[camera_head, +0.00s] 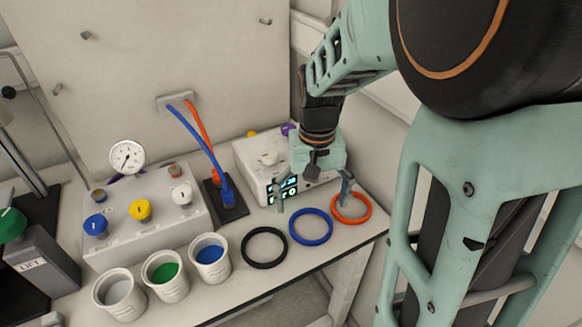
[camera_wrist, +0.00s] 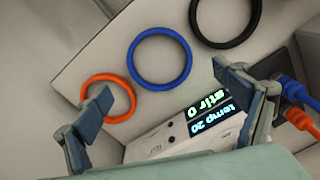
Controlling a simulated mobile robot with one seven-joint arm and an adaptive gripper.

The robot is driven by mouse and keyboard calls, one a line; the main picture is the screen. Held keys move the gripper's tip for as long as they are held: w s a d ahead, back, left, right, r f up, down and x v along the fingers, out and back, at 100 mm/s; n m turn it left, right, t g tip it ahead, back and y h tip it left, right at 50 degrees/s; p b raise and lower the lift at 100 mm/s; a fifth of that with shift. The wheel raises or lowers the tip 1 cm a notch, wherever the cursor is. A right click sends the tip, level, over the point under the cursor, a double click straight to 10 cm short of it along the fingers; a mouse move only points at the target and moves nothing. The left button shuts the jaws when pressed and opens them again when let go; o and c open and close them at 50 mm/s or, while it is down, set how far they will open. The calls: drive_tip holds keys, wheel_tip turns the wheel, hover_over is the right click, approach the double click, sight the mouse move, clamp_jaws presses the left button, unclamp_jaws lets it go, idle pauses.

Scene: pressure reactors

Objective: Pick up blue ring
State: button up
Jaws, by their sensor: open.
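The blue ring (camera_head: 311,241) lies flat on the white bench between a black ring (camera_head: 264,262) and an orange ring (camera_head: 351,221). It also shows in the wrist view (camera_wrist: 187,66), whole and unobstructed. My gripper (camera_head: 315,195) is open and empty, above the bench by the white stirrer unit. In the wrist view my gripper (camera_wrist: 170,90) has its fingers wide apart. The left finger overlaps the orange ring (camera_wrist: 84,94) in that view, and the right finger is over the stirrer side. The blue ring lies between and beyond the fingertips. Nothing is held.
The white stirrer unit (camera_head: 262,160) with lit display stands close behind the rings. Cups with grey, green (camera_head: 166,275) and blue (camera_head: 210,257) contents stand left. A valve box with gauge (camera_head: 127,157) and blue and orange cables (camera_head: 203,140) are behind. The bench front edge is near the rings.

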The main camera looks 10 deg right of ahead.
sight(310, 228)
drive_tip(key=shift+f+b, duration=0.6)
drive_tip(key=shift+f, duration=2.55)
drive_tip(key=shift+c, duration=0.7)
drive_tip(key=c, duration=0.9)
